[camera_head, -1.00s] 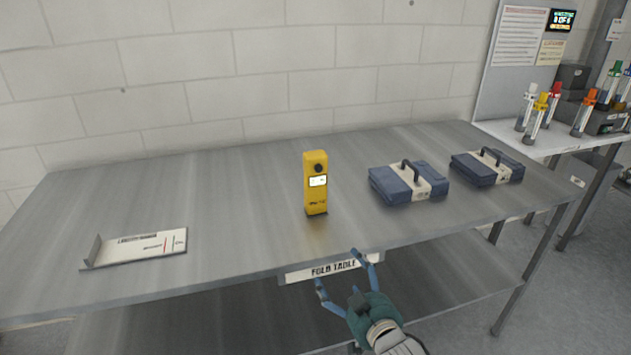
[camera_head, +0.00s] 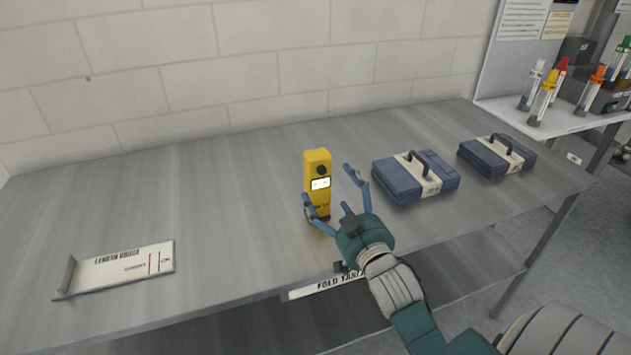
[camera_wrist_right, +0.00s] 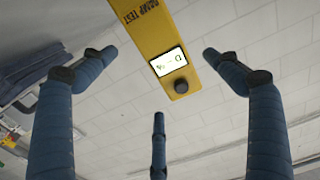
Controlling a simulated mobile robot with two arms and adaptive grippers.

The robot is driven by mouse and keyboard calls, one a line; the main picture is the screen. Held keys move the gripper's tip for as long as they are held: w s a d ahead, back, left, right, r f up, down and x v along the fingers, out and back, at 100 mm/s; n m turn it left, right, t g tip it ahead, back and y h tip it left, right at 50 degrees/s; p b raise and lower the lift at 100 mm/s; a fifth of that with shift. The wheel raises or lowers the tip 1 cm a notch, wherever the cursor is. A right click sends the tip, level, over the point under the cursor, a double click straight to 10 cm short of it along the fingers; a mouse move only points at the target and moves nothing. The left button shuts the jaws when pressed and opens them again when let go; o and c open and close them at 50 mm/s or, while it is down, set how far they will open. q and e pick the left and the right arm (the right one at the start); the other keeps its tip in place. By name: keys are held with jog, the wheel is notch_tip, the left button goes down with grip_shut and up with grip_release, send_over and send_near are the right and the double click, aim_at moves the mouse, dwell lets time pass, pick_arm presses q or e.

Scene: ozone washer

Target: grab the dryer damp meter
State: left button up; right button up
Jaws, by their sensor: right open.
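The dryer damp meter (camera_head: 318,170) is a yellow upright block with a small lit screen and a dark round knob. It stands on the grey metal fold table. My right gripper (camera_head: 327,185) is open just in front of and to the right of the meter, with one finger crossing in front of its lower part. In the right wrist view the meter (camera_wrist_right: 157,40) shows between the spread blue fingers, with "DAMP TEST" lettering and a lit screen. No grip on it shows. My left gripper is not in view.
A white length gauge board (camera_head: 120,270) lies at the table's left. Two blue cases with handles, the nearer (camera_head: 405,180) and the farther (camera_head: 500,155), sit to the right. Capped bottles (camera_head: 545,95) stand on a side bench. The table (camera_head: 210,215) between the gauge and meter is clear.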

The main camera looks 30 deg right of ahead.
aim_at(326, 181)
jog(key=shift+x, duration=0.8)
jog(key=shift+w+r, duration=0.1)
jog(key=shift+w, duration=0.25)
jog(key=p+x, duration=0.1)
jog(key=x, duration=0.3)
jog(key=shift+w+p, duration=0.3)
jog(key=shift+p, duration=0.1)
jog(key=shift+w, duration=0.15)
jog(key=c, duration=0.8)
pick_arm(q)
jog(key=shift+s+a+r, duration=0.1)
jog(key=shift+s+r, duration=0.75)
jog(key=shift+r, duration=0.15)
pick_arm(e)
jog(key=c, duration=0.7)
